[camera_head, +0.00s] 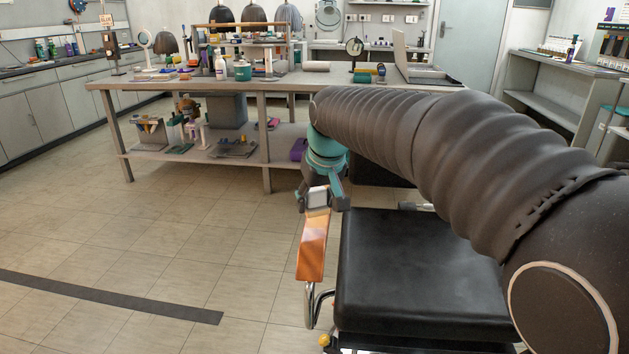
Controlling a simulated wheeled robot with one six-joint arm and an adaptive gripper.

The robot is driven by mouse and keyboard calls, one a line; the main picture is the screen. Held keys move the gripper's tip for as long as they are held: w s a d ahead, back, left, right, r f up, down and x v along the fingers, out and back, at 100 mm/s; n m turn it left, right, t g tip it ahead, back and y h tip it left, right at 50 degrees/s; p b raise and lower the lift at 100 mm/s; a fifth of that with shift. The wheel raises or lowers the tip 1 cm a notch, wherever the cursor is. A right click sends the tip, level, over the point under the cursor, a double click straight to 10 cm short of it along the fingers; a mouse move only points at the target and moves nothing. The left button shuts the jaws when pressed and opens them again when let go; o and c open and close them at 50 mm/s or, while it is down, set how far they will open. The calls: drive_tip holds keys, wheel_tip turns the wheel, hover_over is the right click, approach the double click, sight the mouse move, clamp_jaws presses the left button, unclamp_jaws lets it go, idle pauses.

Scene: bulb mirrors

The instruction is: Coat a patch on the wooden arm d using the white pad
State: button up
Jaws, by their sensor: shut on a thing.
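My gripper (321,201) hangs at the end of my arm near the middle of the view. It is shut on a white pad (318,197), a small pale block between its fingers. The wooden arm d (313,246) is an orange-brown armrest on a bent metal tube, at the left side of a black chair seat. The pad is at the far upper end of the armrest in the picture. I cannot tell whether it touches the wood. The gripper and pad hide that far end. The near part of the armrest shows a glossy surface.
The black seat (415,268) lies right of the armrest, under my arm. A long workbench (190,82) with tools, bottles and a laptop stands behind. The tiled floor (180,245) at left is clear, except for a flat dark strip (110,296).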

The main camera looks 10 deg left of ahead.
sight(316, 189)
drive_tip(key=shift+r, duration=1.65)
